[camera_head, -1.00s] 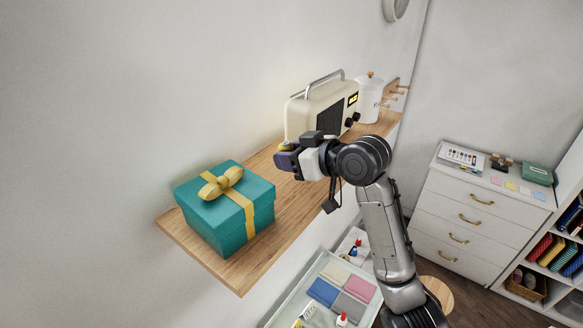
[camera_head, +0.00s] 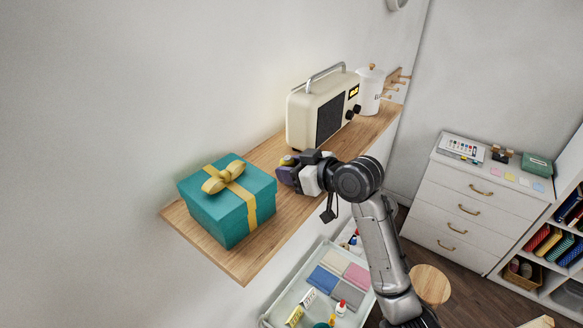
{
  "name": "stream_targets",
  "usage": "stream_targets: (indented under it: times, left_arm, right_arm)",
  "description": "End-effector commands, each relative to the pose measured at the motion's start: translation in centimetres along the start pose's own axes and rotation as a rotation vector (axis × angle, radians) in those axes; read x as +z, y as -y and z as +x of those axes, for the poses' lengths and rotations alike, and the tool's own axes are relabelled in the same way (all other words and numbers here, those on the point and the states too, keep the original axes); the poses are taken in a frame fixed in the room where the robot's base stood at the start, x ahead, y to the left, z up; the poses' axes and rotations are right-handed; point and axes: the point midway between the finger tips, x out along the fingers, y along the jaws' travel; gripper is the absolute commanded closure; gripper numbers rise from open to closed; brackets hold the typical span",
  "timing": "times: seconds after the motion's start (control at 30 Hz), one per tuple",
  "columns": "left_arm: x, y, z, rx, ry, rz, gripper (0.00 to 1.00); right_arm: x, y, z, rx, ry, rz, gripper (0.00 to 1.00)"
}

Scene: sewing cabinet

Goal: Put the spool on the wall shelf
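The wall shelf (camera_head: 232,262) is a wooden board along the wall. My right gripper (camera_head: 284,171) is over the shelf, between the teal gift box and the cream radio, pointing left. A small yellow thing (camera_head: 287,160), seemingly the spool, shows at its purple and dark fingertips. The fingers hide most of it, and I cannot tell whether it touches the board or whether the fingers are shut on it. My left gripper is not in view.
The teal gift box (camera_head: 222,210) with a yellow bow stands just left of the gripper. The cream radio (camera_head: 318,114) and a white canister (camera_head: 370,92) stand farther back. A tray (camera_head: 269,318) with folded cloths is below. White drawers (camera_head: 466,207) stand at the right.

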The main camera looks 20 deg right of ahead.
Motion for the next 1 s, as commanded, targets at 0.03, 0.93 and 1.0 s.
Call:
stream_targets:
  times: [0.03, 0.93, 1.0]
  left_arm:
    - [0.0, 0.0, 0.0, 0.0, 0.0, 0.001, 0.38]
    - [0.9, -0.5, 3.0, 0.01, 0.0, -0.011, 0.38]
    - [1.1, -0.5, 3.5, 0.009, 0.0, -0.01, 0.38]
  right_arm:
    - [0.0, 0.0, 0.0, 0.0, 0.001, 0.0, 0.56]
    - [0.1, -0.1, -6.3, 0.003, 0.0, -0.005, 0.35]
    - [0.1, -0.1, -7.5, 0.004, 0.0, -0.005, 0.35]
